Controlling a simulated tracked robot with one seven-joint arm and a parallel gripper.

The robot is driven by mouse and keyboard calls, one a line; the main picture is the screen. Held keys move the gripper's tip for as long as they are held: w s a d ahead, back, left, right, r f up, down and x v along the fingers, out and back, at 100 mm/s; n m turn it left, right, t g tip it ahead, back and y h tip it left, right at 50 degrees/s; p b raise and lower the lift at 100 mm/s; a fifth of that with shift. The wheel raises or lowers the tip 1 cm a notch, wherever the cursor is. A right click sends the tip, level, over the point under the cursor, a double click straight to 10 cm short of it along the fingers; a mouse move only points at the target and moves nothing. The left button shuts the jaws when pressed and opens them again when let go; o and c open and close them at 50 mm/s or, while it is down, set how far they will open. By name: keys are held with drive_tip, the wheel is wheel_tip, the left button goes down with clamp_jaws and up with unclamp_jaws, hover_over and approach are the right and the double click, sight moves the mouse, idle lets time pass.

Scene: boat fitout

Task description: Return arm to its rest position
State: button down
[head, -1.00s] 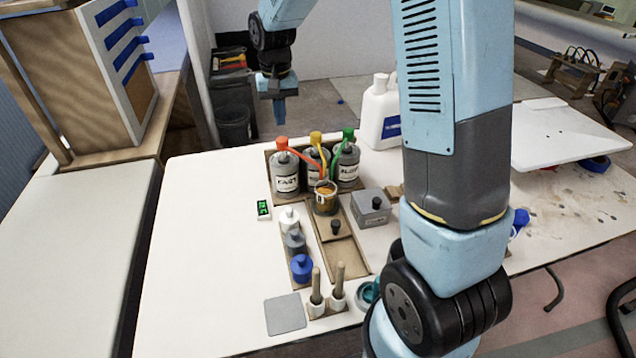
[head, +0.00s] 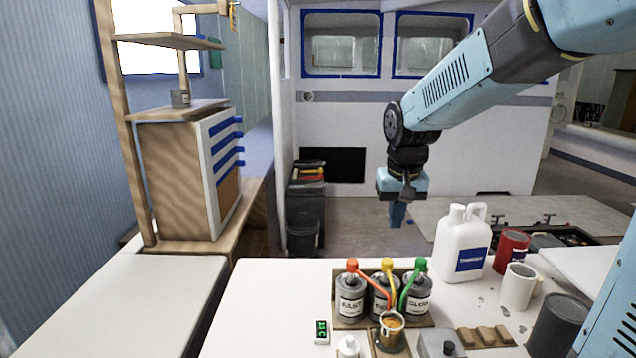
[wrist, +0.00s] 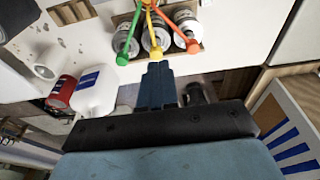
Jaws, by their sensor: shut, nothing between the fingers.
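My gripper (head: 397,215) hangs pointing down in the head view, beyond the far edge of the white table and above the floor. Its blue fingers are together with nothing between them. In the wrist view my gripper (wrist: 157,75) shows its fingers shut, with the bottles past their tips. My arm reaches in from the upper right of the head view, raised clear of the table.
Three pump bottles (head: 350,302) stand in a wooden holder, with an amber-filled cup (head: 391,330) in front. A white jug (head: 462,243), a red can (head: 511,252) and a white mug (head: 517,287) stand right. A wooden cabinet (head: 180,175) is at left.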

drive_tip(key=s+d+r+t, duration=0.1)
drive_tip(key=s+d+r, duration=0.1)
drive_tip(key=s, duration=0.7)
drive_tip(key=s+d+r+t, duration=0.2)
drive_tip(key=s+d, duration=0.3)
drive_tip(key=s, duration=0.5)
drive_tip(key=shift+r, duration=0.35)
drive_tip(key=c, duration=1.8)
unclamp_jaws()
drive_tip(key=shift+c, duration=0.2)
